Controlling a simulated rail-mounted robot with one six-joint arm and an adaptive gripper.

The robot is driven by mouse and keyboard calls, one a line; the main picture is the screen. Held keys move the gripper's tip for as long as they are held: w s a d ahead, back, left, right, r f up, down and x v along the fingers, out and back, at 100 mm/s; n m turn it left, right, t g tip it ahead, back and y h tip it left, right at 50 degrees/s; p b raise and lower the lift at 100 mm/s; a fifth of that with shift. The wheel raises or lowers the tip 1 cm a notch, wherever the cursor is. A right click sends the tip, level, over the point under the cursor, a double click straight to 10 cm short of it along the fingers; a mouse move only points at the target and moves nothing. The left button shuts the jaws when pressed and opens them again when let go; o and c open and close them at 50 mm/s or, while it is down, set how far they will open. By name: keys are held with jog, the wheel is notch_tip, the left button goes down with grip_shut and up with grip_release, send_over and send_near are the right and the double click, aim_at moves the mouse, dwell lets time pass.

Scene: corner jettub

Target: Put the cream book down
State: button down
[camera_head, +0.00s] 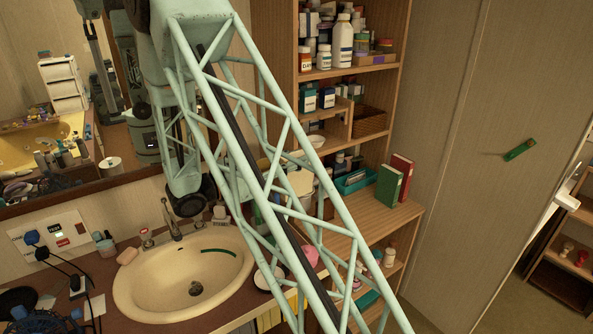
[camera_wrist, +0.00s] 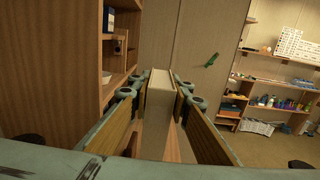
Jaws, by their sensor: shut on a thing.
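The cream book (camera_wrist: 159,92) stands upright between the two fingers of my gripper (camera_wrist: 160,100) in the wrist view. The fingers press on it from both sides, and its pale narrow face is turned up toward the camera. Its lower part is partly hidden between the fingers. I cannot make out the cream book or my gripper in the head view, where my lattice arm crosses the middle. A green book (camera_head: 389,187) and a red book (camera_head: 402,176) stand upright side by side on a wooden shelf (camera_head: 375,213) at the right.
Shelves above hold bottles (camera_head: 343,40) and a wicker basket (camera_head: 369,120). A teal tray (camera_head: 354,181) sits left of the green book. The sink (camera_head: 150,285) is at lower left. In the wrist view, a wooden cabinet side (camera_wrist: 50,60) rises close at left. Shelf front right of the books looks bare.

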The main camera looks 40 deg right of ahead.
jog(key=shift+r, duration=1.75)
jog(key=w+a+f+n+t+y, duration=0.1)
jog(key=w+a+f+n+t, duration=0.2)
jog(key=a, duration=0.8)
jog(key=w+a+f+n+t+y, duration=0.1)
jog(key=w+a+f+n+t, duration=0.2)
jog(key=a+f, duration=0.7)
jog(key=w+a+f+n+t+y, duration=0.1)
jog(key=w+a+f+n+t, duration=0.2)
jog(key=w+a+f+t, duration=0.3)
jog(key=w+a+t, duration=0.1)
jog(key=w+a, duration=0.2)
jog(key=a, duration=0.4)
jog(key=shift+w+f+y+b, duration=0.15)
jog(key=shift+w+y+b, duration=0.15)
jog(key=shift+w+b, duration=0.1)
